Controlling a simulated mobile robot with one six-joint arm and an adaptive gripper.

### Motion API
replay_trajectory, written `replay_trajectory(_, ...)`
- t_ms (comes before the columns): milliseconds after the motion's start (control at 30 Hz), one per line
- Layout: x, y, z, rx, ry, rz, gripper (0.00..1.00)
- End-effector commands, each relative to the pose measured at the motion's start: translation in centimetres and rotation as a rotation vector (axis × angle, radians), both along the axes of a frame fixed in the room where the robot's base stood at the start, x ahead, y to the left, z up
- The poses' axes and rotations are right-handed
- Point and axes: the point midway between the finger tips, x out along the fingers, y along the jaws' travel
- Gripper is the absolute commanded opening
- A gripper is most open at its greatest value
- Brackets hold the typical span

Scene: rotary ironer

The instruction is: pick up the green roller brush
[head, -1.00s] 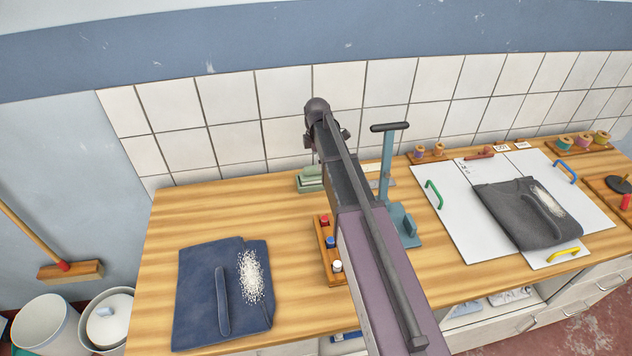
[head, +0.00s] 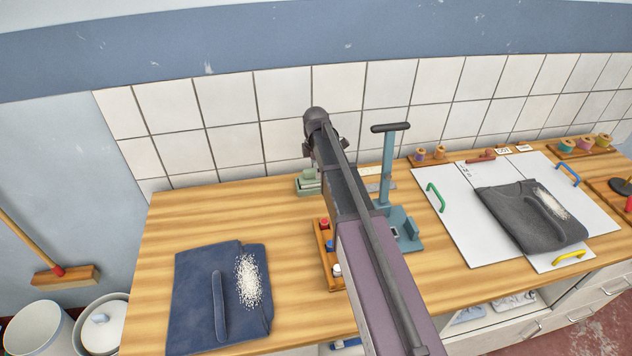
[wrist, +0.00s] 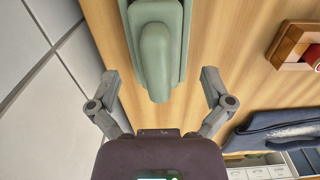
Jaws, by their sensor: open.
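A pale green object with a rounded, grip-like top (wrist: 155,55), which I take for the green roller brush, lies on the wooden counter. In the head view this green piece (head: 307,186) sits near the tiled wall, partly hidden behind my arm. My gripper (wrist: 159,76) is open in the wrist view, its two fingers apart on either side of the green object's near rounded end. Nothing is held. I cannot tell the height between fingers and object. In the head view my gripper is mostly hidden by my arm.
A wooden rack (head: 325,240) with coloured pieces and a blue-grey upright stand (head: 388,165) are close to my arm. Dark blue folded cloth (head: 195,300) with white grains lies left. A white board (head: 455,220) with grey cloth lies right. The tiled wall (wrist: 30,90) is close to the gripper.

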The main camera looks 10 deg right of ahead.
Motion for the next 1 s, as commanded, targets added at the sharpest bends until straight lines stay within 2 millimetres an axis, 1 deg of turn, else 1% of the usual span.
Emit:
replay_trajectory(33,0.1,0.1,-0.8,0.000,0.000,0.000,1.00)
replay_trajectory(100,0.1,0.2,-1.3,0.000,0.000,0.000,1.00)
replay_trajectory(300,0.2,0.5,-2.9,0.000,0.000,0.001,1.00)
replay_trajectory(500,0.2,0.5,-4.1,0.000,0.000,0.001,1.00)
replay_trajectory(667,0.2,0.5,-4.4,0.000,0.000,0.001,1.00)
replay_trajectory(1000,0.2,0.5,-4.3,0.000,0.000,0.002,1.00)
